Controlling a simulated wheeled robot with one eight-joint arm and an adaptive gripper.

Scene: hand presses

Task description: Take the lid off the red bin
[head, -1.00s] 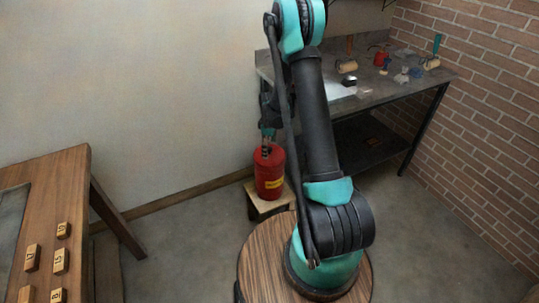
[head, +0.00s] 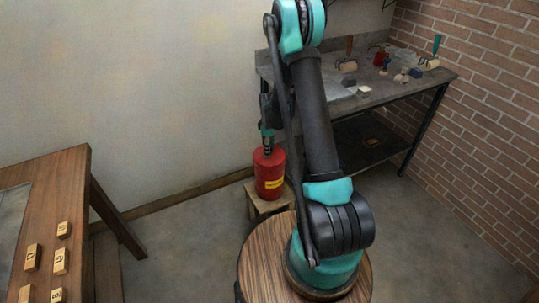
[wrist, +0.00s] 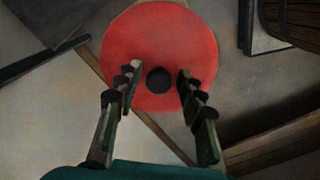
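The red bin (head: 270,178) is an upright red cylinder with a yellow label, standing on a small wooden stand in the head view. Its round red lid (wrist: 158,32) sits on top and fills the upper middle of the wrist view. A black knob (wrist: 159,80) stands at the lid's centre. My gripper (head: 268,146) points down right above the lid in the head view. In the wrist view the fingers of my gripper (wrist: 157,76) are spread, one on each side of the knob, with gaps to both. Whether the fingertips touch the lid is unclear.
The small wooden stand (head: 262,207) is under the bin, close to the wall. A metal workbench (head: 400,92) with several tools stands at the back right. A wooden table (head: 70,185) with lettered blocks is at the left. Bare floor lies between.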

